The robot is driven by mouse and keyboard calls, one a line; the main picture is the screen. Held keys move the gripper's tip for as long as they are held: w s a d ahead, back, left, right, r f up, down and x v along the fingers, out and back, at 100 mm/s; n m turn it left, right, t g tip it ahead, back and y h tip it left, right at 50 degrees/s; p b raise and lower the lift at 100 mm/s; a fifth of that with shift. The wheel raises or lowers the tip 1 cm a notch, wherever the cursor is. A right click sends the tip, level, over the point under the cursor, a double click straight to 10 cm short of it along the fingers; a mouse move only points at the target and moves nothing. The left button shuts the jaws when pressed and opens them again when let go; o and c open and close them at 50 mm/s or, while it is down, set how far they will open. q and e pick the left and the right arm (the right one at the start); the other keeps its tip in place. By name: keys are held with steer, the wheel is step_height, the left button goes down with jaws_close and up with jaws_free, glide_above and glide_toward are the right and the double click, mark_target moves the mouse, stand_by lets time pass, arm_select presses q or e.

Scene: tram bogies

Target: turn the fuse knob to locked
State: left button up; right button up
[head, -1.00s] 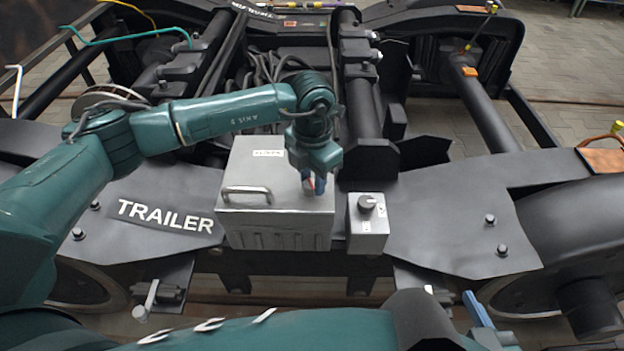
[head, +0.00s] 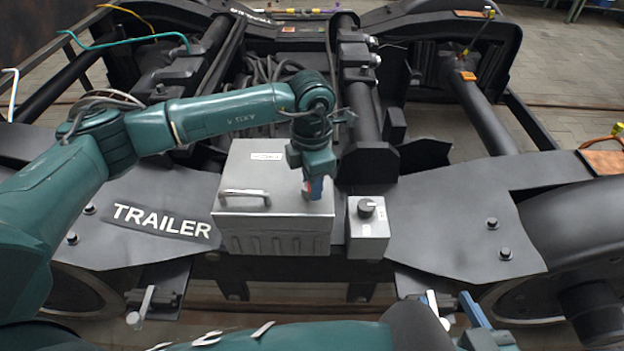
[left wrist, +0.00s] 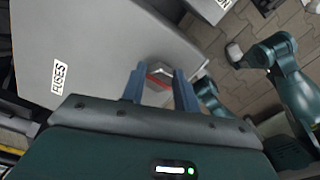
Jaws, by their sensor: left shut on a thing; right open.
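The grey metal fuse box (head: 235,222) has a pale label on its lid and a bar handle (head: 245,196) on the left. Its lid (left wrist: 95,35), marked FUSES, fills the upper left of the left wrist view. My left gripper (head: 313,188) reaches down onto the lid's right part. In the left wrist view its blue fingers (left wrist: 159,86) are shut on a small light thing with red on it, which looks like the fuse knob (left wrist: 160,75). The fingers hide it in the head view, and its setting cannot be read. My right gripper (head: 474,312) is open and partly seen at the bottom right.
A small grey box (head: 368,232) with a black rotary knob (head: 366,207) stands just right of the fuse box. The TRAILER plate (head: 162,221) lies to the left. Beams and cables (head: 285,70) crowd behind. The dark plate at right (head: 450,215) is mostly clear.

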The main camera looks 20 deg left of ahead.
arm_select(q)
steer(key=o, duration=1)
steer(key=shift+c, duration=0.2)
arm_select(e)
steer(key=shift+s+f, duration=0.1)
arm_select(q)
step_height(320, 180, up, 13)
steer(key=shift+r+p, duration=0.1)
steer(key=shift+p, duration=0.75)
arm_select(e)
steer(key=shift+s+d+r+m, duration=0.15)
steer(key=shift+d+r, duration=0.05)
steer(key=shift+r, duration=0.3)
steer(key=shift+s+d+r+m, duration=0.1)
steer(key=shift+d+r+m, duration=0.1)
steer(key=shift+r, duration=0.25)
